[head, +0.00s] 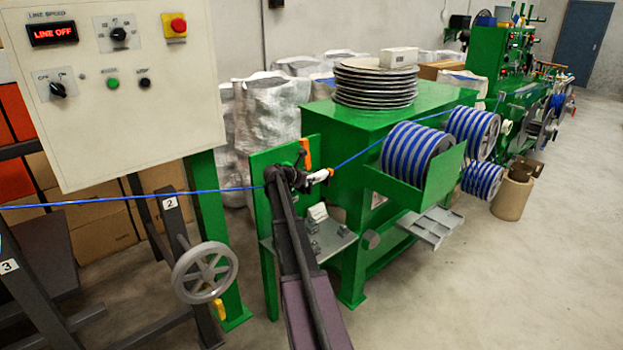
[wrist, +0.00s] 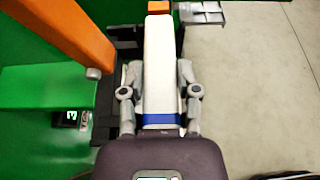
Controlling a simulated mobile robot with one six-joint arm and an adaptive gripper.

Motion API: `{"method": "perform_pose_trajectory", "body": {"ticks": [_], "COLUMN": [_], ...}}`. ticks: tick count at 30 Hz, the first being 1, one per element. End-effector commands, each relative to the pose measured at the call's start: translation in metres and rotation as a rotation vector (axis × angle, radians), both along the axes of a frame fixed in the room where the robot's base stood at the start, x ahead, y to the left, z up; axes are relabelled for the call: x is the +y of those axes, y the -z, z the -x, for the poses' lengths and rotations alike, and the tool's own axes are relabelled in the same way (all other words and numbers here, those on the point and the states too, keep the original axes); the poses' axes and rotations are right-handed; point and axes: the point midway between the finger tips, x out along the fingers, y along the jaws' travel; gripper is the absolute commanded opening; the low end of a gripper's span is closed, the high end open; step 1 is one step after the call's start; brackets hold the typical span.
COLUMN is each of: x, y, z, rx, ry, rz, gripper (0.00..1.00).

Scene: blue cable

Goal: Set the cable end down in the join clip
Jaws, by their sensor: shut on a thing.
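My gripper (head: 312,180) is at the upright green plate (head: 262,172), beside an orange lever (head: 305,152). In the wrist view its two grey fingers (wrist: 160,92) are shut on a white cable end (wrist: 159,60) with a blue band near my palm and an orange tip. The white end shows small in the head view (head: 318,176). Blue cable (head: 365,149) runs from it up to the spools. Another blue stretch (head: 130,197) comes from the left edge to the plate. A dark fixture (wrist: 130,45) lies partly under the cable end; I cannot tell whether it is the join clip.
A small grey shelf (head: 335,243) with metal parts sits below my gripper. Blue-striped spools (head: 412,150) and a green machine (head: 400,100) stand right. A control panel (head: 112,90) and handwheel (head: 205,272) are left. The floor (head: 490,290) at right is free.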

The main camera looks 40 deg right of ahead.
Motion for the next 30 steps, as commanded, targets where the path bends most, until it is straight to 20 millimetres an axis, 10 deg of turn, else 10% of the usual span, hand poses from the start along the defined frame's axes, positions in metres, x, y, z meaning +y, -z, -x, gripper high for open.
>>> {"method": "perform_pose_trajectory", "body": {"ticks": [5, 6, 9, 30], "x": [0.0, 0.0, 0.0, 0.0003], "y": [0.0019, 0.0015, 0.0014, 0.0013], "z": [0.0, 0.0, 0.0001, 0.0], "rx": [0.0, 0.0, 0.0, 0.0], "ry": [0.0, 0.0, 0.0, 0.0], "rz": [0.0, 0.0, 0.0, 0.0], "gripper": [0.0, 0.51, 0.81, 0.82]}}
